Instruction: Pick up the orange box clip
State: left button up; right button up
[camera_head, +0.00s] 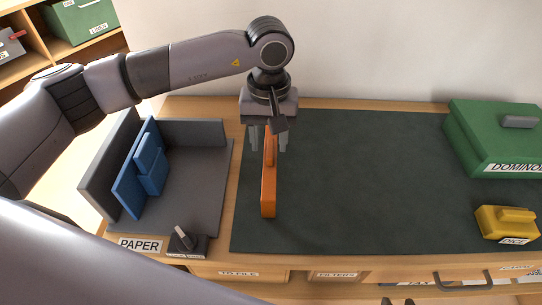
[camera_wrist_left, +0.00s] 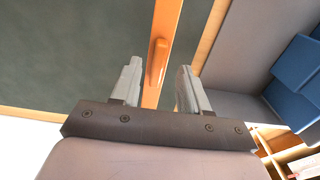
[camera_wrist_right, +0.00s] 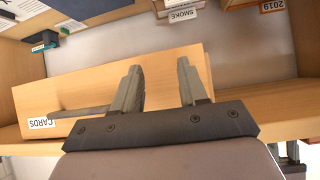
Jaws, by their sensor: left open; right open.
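The orange box clip (camera_head: 268,190) is a long, narrow orange piece with a raised grip, lying on the dark mat near its left edge. My left gripper (camera_head: 268,145) is open above the clip's far part, pointing down. In the left wrist view, the clip (camera_wrist_left: 167,35) runs between the two open fingers (camera_wrist_left: 158,67), with its raised grip (camera_wrist_left: 157,62) between the fingertips. I cannot tell the exact height gap. My right gripper (camera_wrist_right: 160,68) is open and empty, in front of a wooden drawer front (camera_wrist_right: 100,85) labelled CARDS.
The dark mat (camera_head: 360,180) is largely clear right of the clip. A green DOMINO box (camera_head: 480,125) and a yellow DICE box (camera_head: 500,225) stand at the right. A grey PAPER tray (camera_head: 205,185) with blue pieces (camera_head: 130,190) is at the left. A wall (camera_head: 400,50) rises behind.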

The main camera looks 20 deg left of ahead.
aim_at(270, 149)
pick_arm(q)
notch_tip(270, 149, down, 6)
jog(key=shift+s+d+r+p, duration=0.1)
jog(key=shift+d+r+p, duration=0.05)
jog(key=shift+r+p, duration=0.15)
jog(key=c, duration=0.6)
